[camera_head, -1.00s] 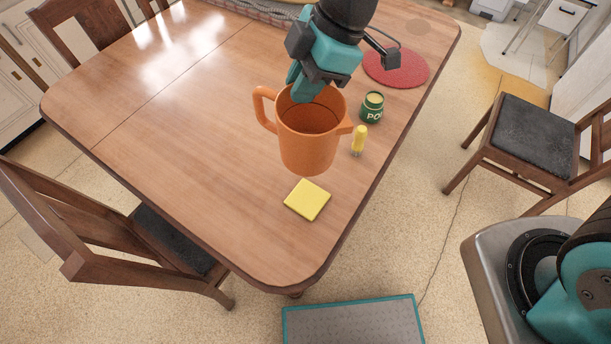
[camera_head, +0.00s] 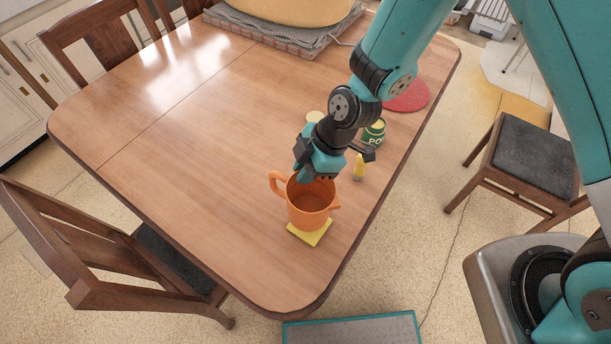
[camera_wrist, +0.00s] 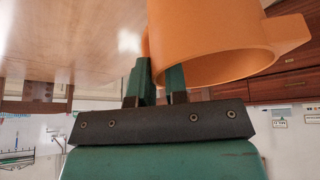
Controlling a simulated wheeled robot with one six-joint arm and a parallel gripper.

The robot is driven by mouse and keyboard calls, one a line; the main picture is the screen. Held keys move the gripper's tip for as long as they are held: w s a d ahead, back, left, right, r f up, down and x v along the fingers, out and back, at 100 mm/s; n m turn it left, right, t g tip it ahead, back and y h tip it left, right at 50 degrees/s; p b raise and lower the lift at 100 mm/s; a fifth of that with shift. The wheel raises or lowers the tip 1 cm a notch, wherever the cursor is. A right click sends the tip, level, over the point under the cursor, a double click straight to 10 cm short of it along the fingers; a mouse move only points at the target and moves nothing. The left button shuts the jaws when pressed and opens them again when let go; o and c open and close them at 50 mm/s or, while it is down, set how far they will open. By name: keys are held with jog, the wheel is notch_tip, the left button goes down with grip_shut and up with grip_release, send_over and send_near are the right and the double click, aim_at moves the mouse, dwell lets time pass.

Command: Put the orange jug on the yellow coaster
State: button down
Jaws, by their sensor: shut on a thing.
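The orange jug (camera_head: 309,208) is upright at the yellow coaster (camera_head: 305,239), covering most of it in the head view. I cannot tell whether its base touches the coaster. My gripper (camera_head: 309,176) is shut on the jug's rim at the far side, coming down from above. In the wrist view the two fingers (camera_wrist: 157,82) pinch the wall of the orange jug (camera_wrist: 215,40), and its open mouth faces the camera. The jug's handle points left in the head view.
A green jar (camera_head: 375,132) and a small yellow object (camera_head: 359,167) stand right of my gripper. A pale round-topped object (camera_head: 315,117) is partly behind my arm. A red round mat (camera_head: 408,96) lies farther back. The table's left half is clear.

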jog(key=shift+f, duration=1.85)
jog(key=c, duration=1.1)
grip_release()
jog(key=shift+c, duration=0.2)
jog(key=shift+r, duration=0.15)
jog(key=s+d+r+m+b, duration=0.1)
jog(key=s+d+r+m, duration=0.2)
jog(key=r, duration=0.8)
jog(key=s+d+r+m+b, duration=0.1)
jog(key=d+r+m, duration=0.3)
jog(key=r, duration=0.6)
jog(key=s+d+r+m, duration=0.1)
jog(key=s+r+m, duration=0.1)
jog(key=s, duration=0.1)
jog(key=s+d+r+m, duration=0.2)
jog(key=s+r, duration=0.1)
jog(key=s+d+r+m+h, duration=0.1)
jog(key=s+d+r+m, duration=0.1)
jog(key=s, duration=0.1)
jog(key=shift+s+d+r+m+t, duration=0.1)
jog(key=shift+s+r+m+t, duration=0.05)
jog(key=shift+r+m+t, duration=0.2)
